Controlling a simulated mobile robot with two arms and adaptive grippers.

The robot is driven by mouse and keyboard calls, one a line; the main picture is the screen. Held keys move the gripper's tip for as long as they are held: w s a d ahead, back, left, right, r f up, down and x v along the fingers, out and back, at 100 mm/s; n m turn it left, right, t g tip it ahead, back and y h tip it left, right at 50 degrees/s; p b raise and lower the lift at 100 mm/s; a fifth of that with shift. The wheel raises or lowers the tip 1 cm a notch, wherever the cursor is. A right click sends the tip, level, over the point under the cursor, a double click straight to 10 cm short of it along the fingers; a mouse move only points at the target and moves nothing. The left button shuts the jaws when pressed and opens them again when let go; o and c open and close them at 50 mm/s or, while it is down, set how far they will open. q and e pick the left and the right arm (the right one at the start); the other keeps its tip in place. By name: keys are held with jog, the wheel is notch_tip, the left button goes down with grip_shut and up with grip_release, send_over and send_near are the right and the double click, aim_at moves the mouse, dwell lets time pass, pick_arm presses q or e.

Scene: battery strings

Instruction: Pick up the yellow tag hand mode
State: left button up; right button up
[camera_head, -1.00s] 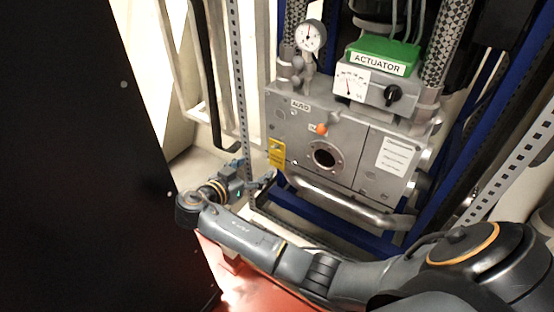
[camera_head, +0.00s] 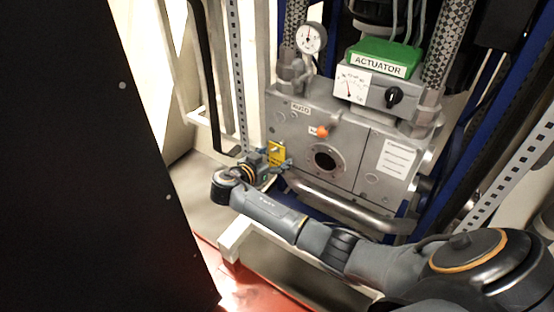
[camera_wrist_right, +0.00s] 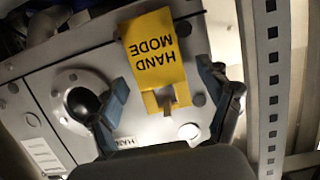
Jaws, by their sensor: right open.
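The yellow HAND MODE tag (camera_head: 276,153) hangs at the left edge of the grey actuator box (camera_head: 345,148). In the right wrist view the tag (camera_wrist_right: 154,56) appears upside down, with its slotted end around a small peg (camera_wrist_right: 168,100). My right gripper (camera_head: 280,164) is at the lower part of the tag in the head view. In the right wrist view its two fingers (camera_wrist_right: 166,128) are spread open, one on each side of the tag's slotted end, and no contact shows. My left gripper is not in view.
An orange-tipped lever (camera_head: 321,131) and a round port (camera_head: 326,159) are on the box front. A silver pipe (camera_head: 350,207) runs below it. A perforated metal post (camera_head: 238,80) stands close to the left, and a large black panel (camera_head: 80,160) fills the left side.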

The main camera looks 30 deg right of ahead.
jog(key=c, duration=1)
jog(key=shift+r, duration=0.1)
jog(key=shift+c, duration=0.2)
